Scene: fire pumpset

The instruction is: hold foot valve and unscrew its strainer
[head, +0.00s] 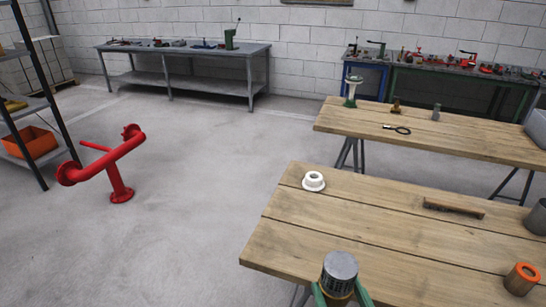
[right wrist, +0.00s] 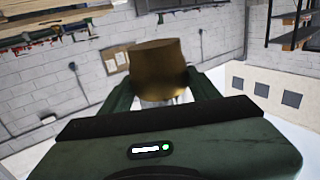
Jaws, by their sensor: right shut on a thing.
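The foot valve shows at the bottom of the head view, with its grey perforated strainer (head: 340,265) on top and a sliver of brass body (head: 338,288) below. My right gripper (head: 340,294) has its green fingers on either side of the brass body and is shut on it. In the right wrist view the brass body (right wrist: 156,62) sits between the green fingers of the gripper (right wrist: 160,88); the strainer cannot be made out there. The valve is near the front edge of the near table. My left gripper is not in view.
The near wooden table (head: 340,225) carries a white flanged ring (head: 314,181), a brush (head: 453,208), an orange-topped cylinder (head: 521,279) and a grey cup (head: 537,218). A second wooden table (head: 450,145) stands behind. A red pipe stand (head: 118,180) is on the floor at left.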

